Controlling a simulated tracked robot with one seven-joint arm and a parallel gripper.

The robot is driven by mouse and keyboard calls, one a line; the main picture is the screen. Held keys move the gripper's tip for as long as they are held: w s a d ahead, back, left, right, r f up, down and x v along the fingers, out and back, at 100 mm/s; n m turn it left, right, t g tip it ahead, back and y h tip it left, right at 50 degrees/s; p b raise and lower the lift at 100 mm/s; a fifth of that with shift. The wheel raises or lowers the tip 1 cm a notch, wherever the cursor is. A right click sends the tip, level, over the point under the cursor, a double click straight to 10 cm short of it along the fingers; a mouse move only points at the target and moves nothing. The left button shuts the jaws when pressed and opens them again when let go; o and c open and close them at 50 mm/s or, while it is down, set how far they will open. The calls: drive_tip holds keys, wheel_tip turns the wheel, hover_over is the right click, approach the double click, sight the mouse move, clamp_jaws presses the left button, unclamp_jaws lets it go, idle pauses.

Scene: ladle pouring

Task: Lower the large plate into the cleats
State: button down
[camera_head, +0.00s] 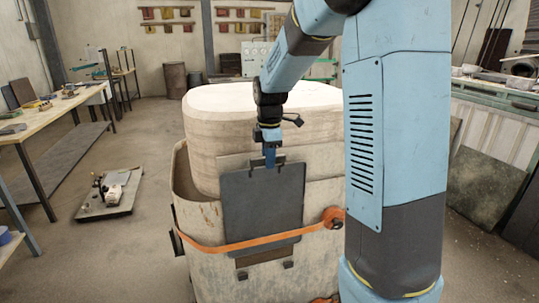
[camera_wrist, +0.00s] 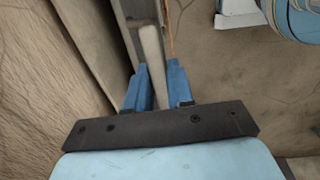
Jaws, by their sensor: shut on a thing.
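The large plate (camera_head: 262,210) is dark grey and hangs upright against the front of a pale, worn vessel (camera_head: 210,265). My gripper (camera_head: 269,162) is at the plate's top edge, shut on its handle. In the wrist view, the blue fingers of my gripper (camera_wrist: 160,88) stand on either side of a grey bar (camera_wrist: 151,55). Two small dark blocks, which look like the cleats, sit low on the vessel, one at left (camera_head: 242,276) and one at right (camera_head: 288,264). They show just below the plate's bottom edge; I cannot tell whether it touches them.
A large pale block (camera_head: 255,105) rises from the vessel behind the plate. A workbench (camera_head: 50,115) stands at left, with a low trolley (camera_head: 110,194) on the floor.

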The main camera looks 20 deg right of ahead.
sight(268, 188)
drive_tip(key=shift+f, duration=5.25)
drive_tip(key=shift+w+f, duration=0.25)
drive_tip(key=shift+w, duration=0.05)
drive_tip(key=c, duration=0.9)
unclamp_jaws()
drive_tip(key=shift+c, duration=0.2)
drive_tip(key=shift+o, duration=0.2)
drive_tip(key=shift+s+f, duration=0.1)
